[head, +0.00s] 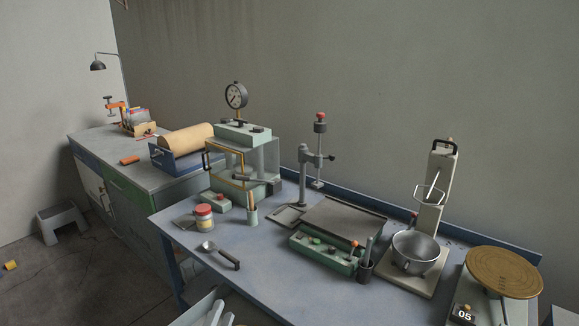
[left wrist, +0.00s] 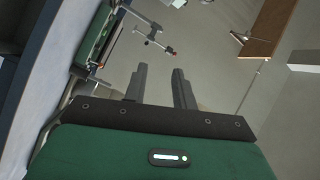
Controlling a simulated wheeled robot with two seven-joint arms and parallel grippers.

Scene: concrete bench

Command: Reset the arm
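My left gripper (left wrist: 160,85) shows in the left wrist view. Its two dark grey fingers stand apart with nothing between them, so it is open and empty. Behind the fingers are a black band and my green wrist housing with a small lit display. The fingers touch nothing that I can see. I cannot clearly make out the left gripper in the head view. My right gripper is in neither view.
The bench (head: 262,292) holds a green press with a gauge (head: 236,95), a red-lidded jar (head: 204,216), a metal bowl (head: 415,252) on a stand, and a round brass plate (head: 504,271). Its front left surface is mostly clear. A grey step stool (head: 62,222) stands on the floor.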

